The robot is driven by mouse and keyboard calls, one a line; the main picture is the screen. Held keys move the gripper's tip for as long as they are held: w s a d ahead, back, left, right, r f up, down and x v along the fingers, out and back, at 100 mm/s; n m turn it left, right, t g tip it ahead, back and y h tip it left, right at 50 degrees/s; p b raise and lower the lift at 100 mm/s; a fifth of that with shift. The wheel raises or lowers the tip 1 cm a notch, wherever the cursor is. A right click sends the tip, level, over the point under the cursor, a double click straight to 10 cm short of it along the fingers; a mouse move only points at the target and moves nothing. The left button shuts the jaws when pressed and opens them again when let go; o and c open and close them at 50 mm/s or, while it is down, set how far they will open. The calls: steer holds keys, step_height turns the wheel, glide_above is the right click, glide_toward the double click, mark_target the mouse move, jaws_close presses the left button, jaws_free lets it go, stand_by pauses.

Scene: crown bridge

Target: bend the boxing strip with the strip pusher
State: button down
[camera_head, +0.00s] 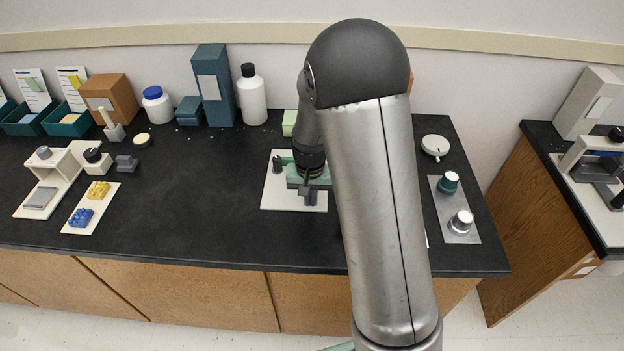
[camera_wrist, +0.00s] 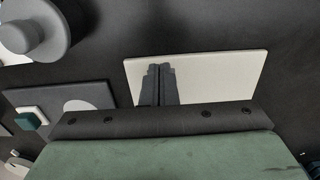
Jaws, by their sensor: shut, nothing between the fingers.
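My gripper (camera_head: 308,195) is over a white board (camera_head: 268,198) near the middle of the bench, partly behind my own arm in the head view. In the wrist view its two dark fingers (camera_wrist: 158,85) are together, with nothing seen between them. The white board also shows in the wrist view (camera_wrist: 225,75), behind the fingers. I cannot tell whether the fingertips touch it. A small dark piece (camera_head: 279,164) stands on the board's far left part. I cannot clearly make out the boxing strip or tell which thing is the strip pusher.
A panel with a green knob (camera_head: 448,182) and a silver knob (camera_head: 462,220) lies to the right, near a white round device (camera_head: 435,146). Bottles, including a white one (camera_head: 252,97), and boxes line the back. A card with yellow and blue blocks (camera_head: 91,208) lies left. Bench left of the board is clear.

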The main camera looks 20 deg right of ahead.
steer(key=shift+w, duration=0.2)
steer(key=shift+w+d, duration=0.25)
steer(key=shift+w, duration=0.4)
steer(key=shift+w+d, duration=0.25)
steer(key=shift+w, duration=0.45)
steer(key=shift+w+d, duration=0.25)
steer(key=shift+w, duration=0.5)
steer(key=shift+w+d, duration=0.25)
steer(key=shift+w, duration=0.45)
steer(key=shift+w+d, duration=0.2)
steer(key=shift+w, duration=0.45)
steer(key=shift+w+d, duration=0.25)
steer(key=shift+w, duration=0.45)
steer(key=shift+s+a, duration=0.3)
steer(key=shift+s, duration=0.45)
step_height(320, 180, up, 7)
steer(key=p, duration=0.3)
steer(key=shift+p, duration=0.4)
